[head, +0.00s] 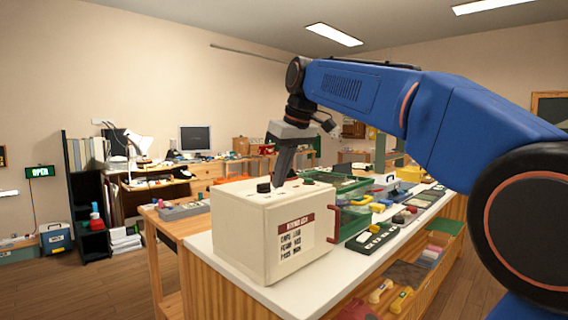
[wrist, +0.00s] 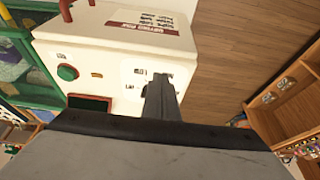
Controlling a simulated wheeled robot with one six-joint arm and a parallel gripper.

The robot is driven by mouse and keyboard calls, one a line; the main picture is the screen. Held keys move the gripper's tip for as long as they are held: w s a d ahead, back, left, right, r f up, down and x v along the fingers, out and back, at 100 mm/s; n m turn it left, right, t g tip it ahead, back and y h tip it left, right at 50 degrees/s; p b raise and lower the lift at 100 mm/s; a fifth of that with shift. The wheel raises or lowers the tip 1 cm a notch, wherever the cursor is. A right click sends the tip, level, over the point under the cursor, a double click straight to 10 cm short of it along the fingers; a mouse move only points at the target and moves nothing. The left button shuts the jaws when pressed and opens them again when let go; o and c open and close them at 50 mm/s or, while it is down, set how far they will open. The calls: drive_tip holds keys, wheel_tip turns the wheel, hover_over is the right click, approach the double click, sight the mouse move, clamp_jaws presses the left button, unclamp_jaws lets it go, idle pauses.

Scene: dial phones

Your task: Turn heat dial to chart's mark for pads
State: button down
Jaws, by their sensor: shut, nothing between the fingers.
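A cream box (head: 238,232) stands on the near end of the white counter. A chart (head: 294,238) on its front has a dark red header and three short lines; the last seems to read "PADS", with its mark too small to read surely. A black dial (head: 263,187) sits on the box top. My gripper (head: 279,183) points down at the box top, just right of that dial. In the wrist view my shut, empty fingers (wrist: 162,80) reach over the printed marks and hide most of a dark round part beside them. The dial's pointer cannot be made out.
A green button (wrist: 67,72) and a dark rectangular panel (wrist: 90,103) are on the box top. Green trays (head: 350,187) and a dark green board (head: 372,239) with pale pieces lie on the counter right of the box.

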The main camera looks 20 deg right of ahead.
sight(265, 191)
drive_tip(key=shift+w+a+f, duration=0.3)
drive_tip(key=shift+w+f, duration=0.05)
drive_tip(key=shift+w, duration=0.15)
drive_tip(key=shift+w+a+f, duration=0.3)
drive_tip(key=shift+w+f, duration=0.05)
drive_tip(key=shift+w, duration=0.1)
drive_tip(key=shift+w+a, duration=0.3)
drive_tip(key=shift+w, duration=0.2)
drive_tip(key=shift+w+a, duration=0.25)
drive_tip(key=shift+w, duration=0.25)
